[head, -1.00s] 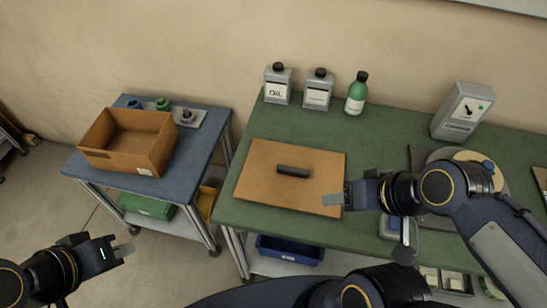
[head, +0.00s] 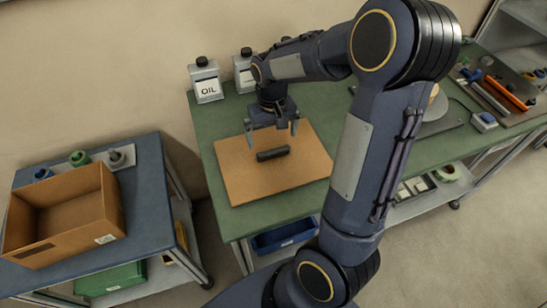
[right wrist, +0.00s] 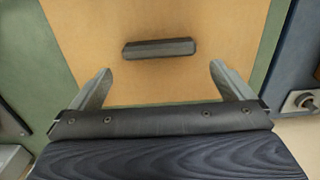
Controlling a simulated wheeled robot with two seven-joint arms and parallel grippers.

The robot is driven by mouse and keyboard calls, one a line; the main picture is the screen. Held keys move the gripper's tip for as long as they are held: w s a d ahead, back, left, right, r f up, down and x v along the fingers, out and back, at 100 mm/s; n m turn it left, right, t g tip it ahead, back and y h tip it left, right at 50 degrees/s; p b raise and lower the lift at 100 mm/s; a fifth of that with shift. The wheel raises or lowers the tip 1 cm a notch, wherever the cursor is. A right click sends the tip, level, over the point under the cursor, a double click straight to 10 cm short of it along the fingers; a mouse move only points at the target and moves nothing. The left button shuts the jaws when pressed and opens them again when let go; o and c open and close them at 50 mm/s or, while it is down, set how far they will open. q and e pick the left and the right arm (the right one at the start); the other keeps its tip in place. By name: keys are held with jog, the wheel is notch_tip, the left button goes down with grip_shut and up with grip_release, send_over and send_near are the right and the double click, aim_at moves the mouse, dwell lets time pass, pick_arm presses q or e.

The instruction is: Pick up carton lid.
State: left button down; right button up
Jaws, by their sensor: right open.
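The carton lid (head: 232,173) is a flat tan panel with a dark bar handle (head: 273,154) in its middle. It lies on the green bench. My right gripper (head: 273,132) is open above the lid, over its far part, with the fingers pointing down. In the right wrist view the open fingers (right wrist: 160,82) stand wide apart, and the handle (right wrist: 158,48) lies ahead of them, not between them. The lid also fills the middle of that view (right wrist: 160,85). An open brown carton (head: 95,222) stands on the blue cart. My left gripper is out of view.
A tool board (head: 500,95) lies at the right. A gap separates cart and bench.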

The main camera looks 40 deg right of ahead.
aim_at(273, 150)
jog(key=f, duration=0.5)
jog(key=shift+s+f, duration=0.1)
jog(key=shift+s, duration=0.15)
jog(key=shift+c, duration=0.4)
jog(key=c, duration=0.7)
jog(key=shift+o, duration=0.2)
